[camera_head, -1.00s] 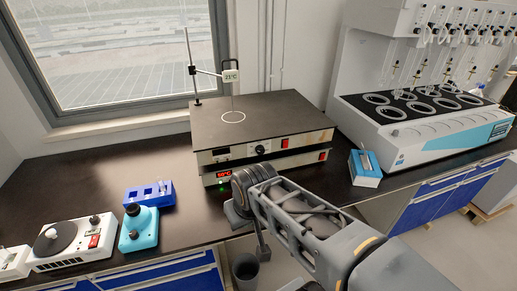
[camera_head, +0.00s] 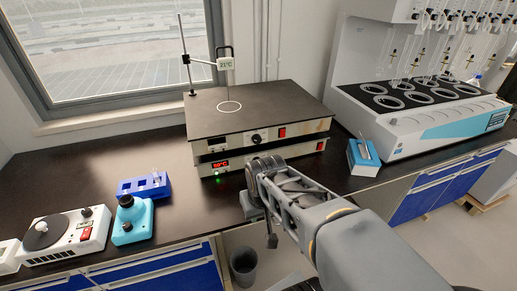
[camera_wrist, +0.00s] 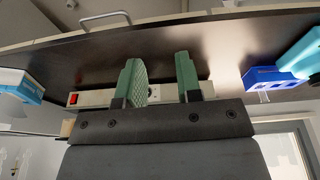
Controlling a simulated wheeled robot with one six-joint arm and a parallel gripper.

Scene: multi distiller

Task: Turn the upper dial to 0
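Two flat hot plates are stacked on the black bench. The upper dial (camera_head: 256,138) is a round black knob on the front of the upper hot plate (camera_head: 290,116), left of its red switch. In the wrist view, which is upside down, my gripper (camera_wrist: 158,60) has two green fingers spread apart with nothing between them. A pale front panel (camera_wrist: 100,98) with a red switch and a dark knob (camera_wrist: 152,92) shows behind the fingers; I cannot tell which plate's it is. In the head view the fingers are hidden behind my wrist.
A stand with a 21°C thermometer (camera_head: 225,63) rises over the upper plate. The lower plate (camera_head: 285,155) has a lit red display. A blue rack (camera_head: 144,187) and teal device (camera_head: 132,220) stand left; a blue box (camera_head: 363,158) and multi-place distiller (camera_head: 420,120) stand right.

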